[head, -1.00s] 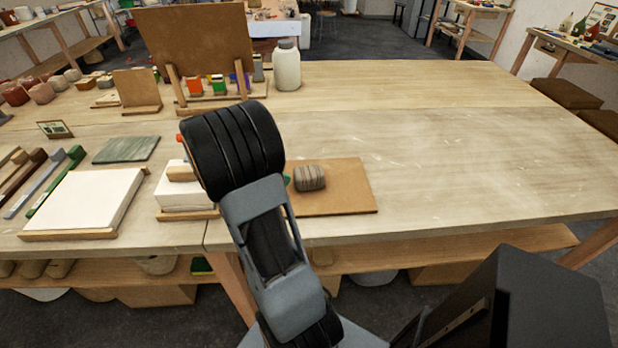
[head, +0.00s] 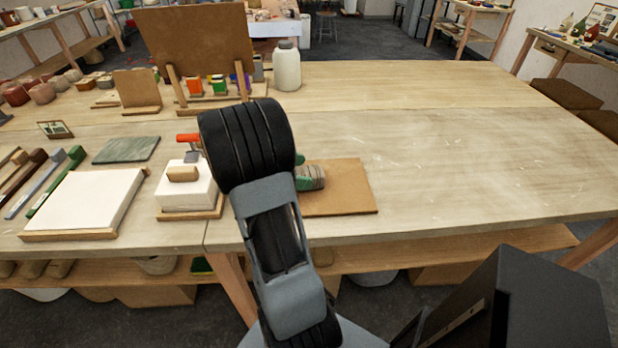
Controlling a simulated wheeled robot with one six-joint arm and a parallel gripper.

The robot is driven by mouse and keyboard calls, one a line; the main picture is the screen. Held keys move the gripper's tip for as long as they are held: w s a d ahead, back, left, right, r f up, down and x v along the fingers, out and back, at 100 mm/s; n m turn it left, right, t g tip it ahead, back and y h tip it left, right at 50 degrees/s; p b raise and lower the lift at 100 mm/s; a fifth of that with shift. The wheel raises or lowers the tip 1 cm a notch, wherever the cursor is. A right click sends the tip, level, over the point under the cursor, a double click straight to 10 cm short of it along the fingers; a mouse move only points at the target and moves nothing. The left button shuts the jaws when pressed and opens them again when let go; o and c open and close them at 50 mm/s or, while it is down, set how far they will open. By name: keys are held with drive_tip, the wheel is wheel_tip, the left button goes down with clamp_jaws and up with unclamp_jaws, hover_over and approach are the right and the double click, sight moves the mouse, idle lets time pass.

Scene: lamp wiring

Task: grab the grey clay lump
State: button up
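The grey clay lump (head: 320,172) sits on the brown board (head: 350,190) near the table's front edge, just right of my arm's black joint. It is partly covered. My gripper (head: 309,170) shows only as green finger parts, one at the lump's far side and one across its near side. The rest of the gripper is hidden behind my arm. I cannot tell whether the fingers are closed on the lump or only around it.
Left of my arm stands a white block (head: 184,191) with a wooden piece and a red-handled item at it. A large white slab (head: 85,200) lies further left. A pale jar (head: 287,68) and an upright brown panel stand behind. The table's right side is clear.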

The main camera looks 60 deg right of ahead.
drive_tip(key=c, duration=1.2)
drive_tip(key=shift+r, duration=0.1)
